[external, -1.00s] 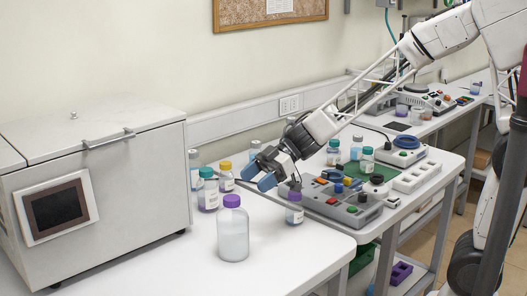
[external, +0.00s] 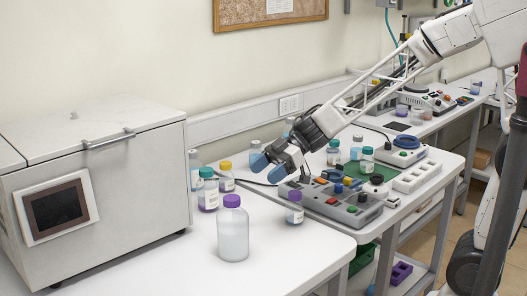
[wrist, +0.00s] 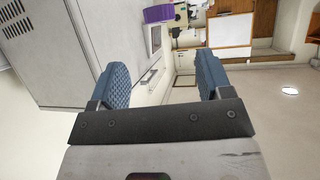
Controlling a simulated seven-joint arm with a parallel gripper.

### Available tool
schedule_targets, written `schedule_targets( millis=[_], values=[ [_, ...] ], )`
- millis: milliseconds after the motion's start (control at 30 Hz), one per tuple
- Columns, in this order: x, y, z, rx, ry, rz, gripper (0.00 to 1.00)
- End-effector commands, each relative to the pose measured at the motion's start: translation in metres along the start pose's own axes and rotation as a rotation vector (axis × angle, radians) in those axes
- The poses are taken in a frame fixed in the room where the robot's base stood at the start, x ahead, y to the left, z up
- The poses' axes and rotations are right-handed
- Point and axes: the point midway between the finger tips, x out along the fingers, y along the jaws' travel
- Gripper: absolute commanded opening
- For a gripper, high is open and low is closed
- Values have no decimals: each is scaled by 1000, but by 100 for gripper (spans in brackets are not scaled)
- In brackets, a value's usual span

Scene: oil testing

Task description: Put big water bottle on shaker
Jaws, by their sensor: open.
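A big bottle with a purple cap (external: 233,230) stands upright at the front of the white bench, holding clear, pale contents. My gripper (external: 269,168) is open and empty, in the air behind and to the right of it in the external view. In the wrist view its two blue padded fingers (wrist: 163,82) stand wide apart with nothing between them. A purple shape (wrist: 158,14), possibly a cap, shows at the wrist view's top edge.
A small purple-capped bottle (external: 294,208) stands beside the button unit. A teal-capped bottle (external: 208,190) and a yellow-capped bottle (external: 226,177) stand behind the big bottle. A large grey box (external: 95,180) fills the left.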

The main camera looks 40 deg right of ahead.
Motion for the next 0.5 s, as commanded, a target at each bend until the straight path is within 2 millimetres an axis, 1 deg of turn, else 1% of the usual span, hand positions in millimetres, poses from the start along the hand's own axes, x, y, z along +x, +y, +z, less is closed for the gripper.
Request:
schedule_targets(
  millis=[167,267,367,467,500],
  values=[
    [-2,2,-1,-1,1,17,72],
    [-7,7,-3,-5,3,62,72],
    [-18,16,-6,-7,4,149,72],
    [-36,29,-9,-5,-2,276,72],
    [-45,34,-10,-2,-7,335,72]
  ],
)
